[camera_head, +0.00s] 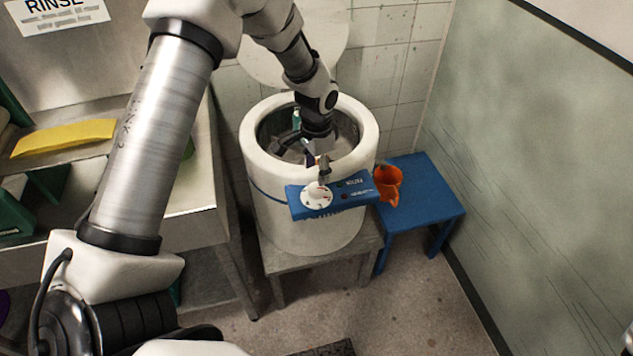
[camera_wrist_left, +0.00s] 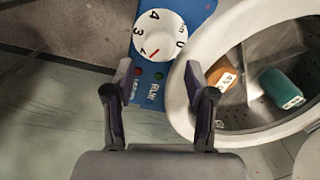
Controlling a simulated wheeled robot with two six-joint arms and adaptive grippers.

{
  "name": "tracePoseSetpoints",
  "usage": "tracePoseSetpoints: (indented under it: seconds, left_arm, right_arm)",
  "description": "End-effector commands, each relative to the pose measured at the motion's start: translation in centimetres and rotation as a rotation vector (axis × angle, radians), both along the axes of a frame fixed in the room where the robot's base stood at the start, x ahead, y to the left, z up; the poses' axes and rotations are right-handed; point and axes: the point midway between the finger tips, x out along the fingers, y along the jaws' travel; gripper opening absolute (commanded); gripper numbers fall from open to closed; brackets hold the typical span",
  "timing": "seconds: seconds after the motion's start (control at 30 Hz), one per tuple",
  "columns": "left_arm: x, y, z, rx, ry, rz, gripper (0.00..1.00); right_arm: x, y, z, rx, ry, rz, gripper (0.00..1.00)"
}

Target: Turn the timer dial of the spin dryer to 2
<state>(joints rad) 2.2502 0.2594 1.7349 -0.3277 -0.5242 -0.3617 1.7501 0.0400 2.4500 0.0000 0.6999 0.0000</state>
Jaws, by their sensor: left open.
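The spin dryer (camera_head: 262,160) is a white round tub with a blue front panel (camera_head: 357,190). Its white timer dial (camera_head: 317,195) sits at the panel's left end. In the left wrist view the dial (camera_wrist_left: 160,36) shows large black numbers, 4 and 3 legible, and a red mark near its lower edge; I cannot tell which number it is set to. My left gripper (camera_head: 318,166) is over the tub's front rim, just behind the dial. In the left wrist view its two fingers (camera_wrist_left: 160,80) are apart and empty, short of the dial. My right gripper is not in view.
An orange jug (camera_head: 387,182) stands on a blue stool (camera_head: 430,190) right of the dryer. The open tub holds an orange item (camera_wrist_left: 222,79) and a teal item (camera_wrist_left: 280,88).

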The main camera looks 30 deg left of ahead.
Motion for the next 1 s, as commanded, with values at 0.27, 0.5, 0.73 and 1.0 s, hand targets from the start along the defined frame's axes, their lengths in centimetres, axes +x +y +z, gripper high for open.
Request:
tracePoseSetpoints:
  seconds: [0.27, 0.5, 0.73, 1.0]
  left_arm:
    - [0.0, 0.0, 5.0, 0.0, 0.001, 0.0, 0.55]
    - [-0.1, 0.0, 5.3, 0.0, 0.003, 0.0, 0.55]
    - [0.0, 0.0, 5.2, 0.0, 0.003, 0.0, 0.55]
    - [-3.9, -0.8, -1.2, 0.017, 0.157, -0.026, 0.55]
  right_arm:
    - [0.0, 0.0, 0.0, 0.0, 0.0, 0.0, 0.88]
    - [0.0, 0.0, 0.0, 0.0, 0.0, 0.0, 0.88]
    - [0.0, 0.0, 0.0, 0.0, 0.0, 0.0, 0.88]
    - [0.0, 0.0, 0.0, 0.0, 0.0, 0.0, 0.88]
